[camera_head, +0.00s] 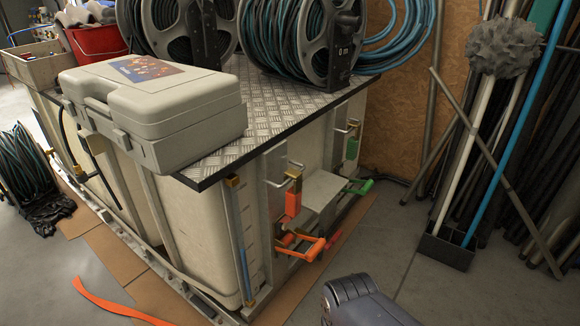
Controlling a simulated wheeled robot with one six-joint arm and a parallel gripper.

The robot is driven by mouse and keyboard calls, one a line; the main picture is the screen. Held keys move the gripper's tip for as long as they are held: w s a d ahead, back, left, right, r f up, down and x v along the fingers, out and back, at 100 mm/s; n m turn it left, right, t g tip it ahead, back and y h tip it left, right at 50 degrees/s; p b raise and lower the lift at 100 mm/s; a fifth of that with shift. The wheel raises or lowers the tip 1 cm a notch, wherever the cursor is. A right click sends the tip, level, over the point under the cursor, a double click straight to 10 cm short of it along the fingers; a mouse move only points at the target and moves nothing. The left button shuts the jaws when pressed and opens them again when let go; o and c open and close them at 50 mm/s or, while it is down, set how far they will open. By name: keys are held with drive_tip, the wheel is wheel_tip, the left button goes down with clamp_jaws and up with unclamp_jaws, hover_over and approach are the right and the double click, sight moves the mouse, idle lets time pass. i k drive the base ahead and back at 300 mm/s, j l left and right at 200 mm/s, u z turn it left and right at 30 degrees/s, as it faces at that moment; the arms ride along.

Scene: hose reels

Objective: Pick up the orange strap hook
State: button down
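An orange piece (292,204) hangs upright below a metal bracket on the near corner of the metal-topped bench. Just below it, an orange handle-like frame (305,246) sticks out from the bench side. A flat orange strip (112,304) lies curved on the floor at the lower left. I cannot tell for certain which of these is the strap hook. A dark grey rounded part of my own arm shows at the bottom, right of centre, apart from the orange parts. My gripper's fingers are not visible.
The bench top (282,120) carries a grey case (150,105) and hose reels (305,40). A green handle (357,186) sits right of the orange parts. A rack of poles (445,248) stands at right. Grey floor between bench and rack is mostly clear.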

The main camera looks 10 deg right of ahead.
sight(292, 196)
drive_tip(key=i+j+z, duration=0.1)
drive_tip(key=z, duration=0.3)
drive_tip(key=i+j+z, duration=0.15)
drive_tip(key=z, duration=0.2)
drive_tip(key=i+j+z, duration=0.1)
drive_tip(key=j+z, duration=0.15)
drive_tip(key=z, duration=0.15)
drive_tip(key=i+j+z, duration=0.1)
drive_tip(key=j+z, duration=0.25)
drive_tip(key=l, duration=0.1)
